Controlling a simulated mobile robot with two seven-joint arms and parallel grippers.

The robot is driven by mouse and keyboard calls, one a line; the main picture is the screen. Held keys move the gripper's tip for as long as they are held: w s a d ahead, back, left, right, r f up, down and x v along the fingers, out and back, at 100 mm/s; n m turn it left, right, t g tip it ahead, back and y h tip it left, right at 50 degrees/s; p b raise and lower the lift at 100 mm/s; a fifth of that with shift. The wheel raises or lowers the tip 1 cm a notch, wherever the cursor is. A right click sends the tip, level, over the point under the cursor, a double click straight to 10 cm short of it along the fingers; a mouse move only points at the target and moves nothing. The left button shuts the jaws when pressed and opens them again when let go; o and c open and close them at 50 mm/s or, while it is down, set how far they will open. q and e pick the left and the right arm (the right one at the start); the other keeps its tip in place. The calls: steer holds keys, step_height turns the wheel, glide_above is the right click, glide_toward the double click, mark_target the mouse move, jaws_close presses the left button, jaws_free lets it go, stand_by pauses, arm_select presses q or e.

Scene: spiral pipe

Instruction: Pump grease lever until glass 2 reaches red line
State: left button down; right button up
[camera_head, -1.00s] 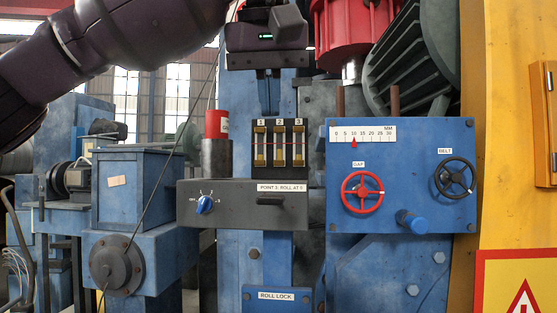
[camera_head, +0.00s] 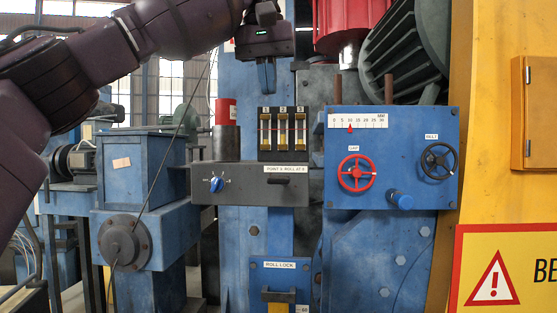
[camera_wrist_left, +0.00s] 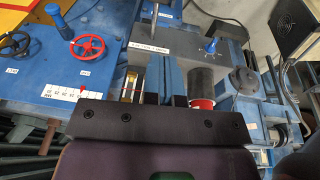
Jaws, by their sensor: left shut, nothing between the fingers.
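Three numbered glasses stand side by side on a dark panel (camera_head: 283,152); glass 2 (camera_head: 283,130) is the middle one. My left gripper (camera_head: 267,76) is shut and empty, pointing down just above the panel. Its blue-grey fingers also show in the left wrist view (camera_wrist_left: 162,80), between a yellow glass (camera_wrist_left: 132,83) and a dark cylinder with a red top (camera_wrist_left: 207,84). I cannot tell which part is the grease lever. My right gripper is not in view.
A dark box (camera_head: 247,184) below the glasses carries a blue selector knob (camera_head: 216,184) and a black handle (camera_head: 277,181). On the right, a blue panel (camera_head: 390,140) has red (camera_head: 356,173) and black (camera_head: 437,161) handwheels. The red-topped cylinder (camera_head: 226,111) stands left of the glasses.

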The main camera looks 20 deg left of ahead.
arm_select(q)
glide_toward(277, 177)
steer(key=w+f, duration=0.2)
steer(key=f, duration=0.1)
steer(key=w+f, duration=0.1)
steer(key=f, duration=0.1)
steer(key=shift+a+f, duration=0.2)
steer(key=shift+f, duration=0.05)
steer(key=shift+d+f, duration=0.2)
steer(key=shift+f, duration=0.45)
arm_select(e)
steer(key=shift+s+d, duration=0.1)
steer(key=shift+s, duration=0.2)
arm_select(q)
steer(key=shift+s, duration=0.1)
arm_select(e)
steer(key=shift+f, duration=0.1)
